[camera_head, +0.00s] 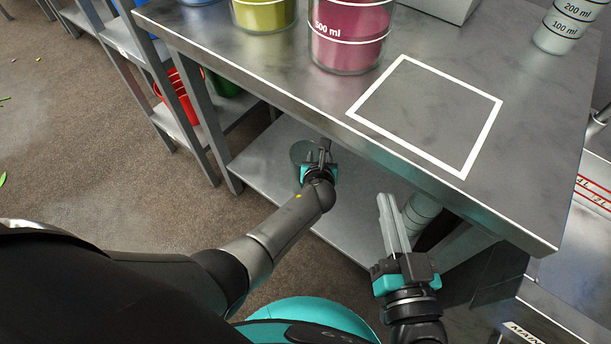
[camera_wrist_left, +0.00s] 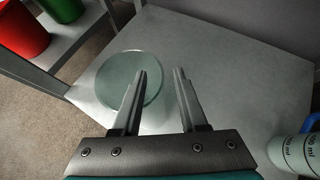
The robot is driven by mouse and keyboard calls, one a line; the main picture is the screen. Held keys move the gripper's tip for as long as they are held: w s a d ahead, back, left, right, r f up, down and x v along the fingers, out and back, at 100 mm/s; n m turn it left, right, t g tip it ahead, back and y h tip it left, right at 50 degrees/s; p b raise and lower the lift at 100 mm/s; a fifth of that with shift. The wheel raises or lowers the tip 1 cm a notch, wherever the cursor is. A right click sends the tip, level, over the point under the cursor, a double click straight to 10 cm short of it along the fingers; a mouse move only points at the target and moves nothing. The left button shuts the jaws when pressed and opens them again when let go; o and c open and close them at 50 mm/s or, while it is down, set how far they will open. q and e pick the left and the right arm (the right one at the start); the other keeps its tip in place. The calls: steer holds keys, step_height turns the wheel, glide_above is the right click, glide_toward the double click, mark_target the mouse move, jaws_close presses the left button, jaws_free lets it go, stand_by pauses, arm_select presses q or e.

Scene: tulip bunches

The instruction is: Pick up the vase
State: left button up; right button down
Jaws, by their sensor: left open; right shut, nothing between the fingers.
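A round, clear greenish glass thing, which looks like the vase (camera_head: 302,152), stands on the lower shelf under the table. In the left wrist view, the vase (camera_wrist_left: 121,78) shows from above as a pale disc left of centre. My left gripper (camera_head: 323,150) is open and reaches under the table edge at the vase. In the left wrist view, the left finger of my gripper (camera_wrist_left: 162,74) overlaps the vase's right side; the other finger is to the right of it. I cannot tell whether they touch. My right gripper (camera_head: 388,202) is shut and empty, in front of the table edge.
The steel table (camera_head: 545,222) overhangs the lower shelf (camera_wrist_left: 240,60). A magenta vessel (camera_head: 349,28) and a yellow one (camera_head: 264,14) stand on top, beside a white square outline (camera_head: 482,139). A marked measuring vessel (camera_wrist_left: 298,153) stands on the lower shelf at right. A red bucket (camera_wrist_left: 22,32) is at left.

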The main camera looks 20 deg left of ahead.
arm_select(q)
steer(key=shift+w, duration=0.1)
jaws_close()
stand_by(0.4)
steer(key=shift+f, duration=0.1)
stand_by(1.0)
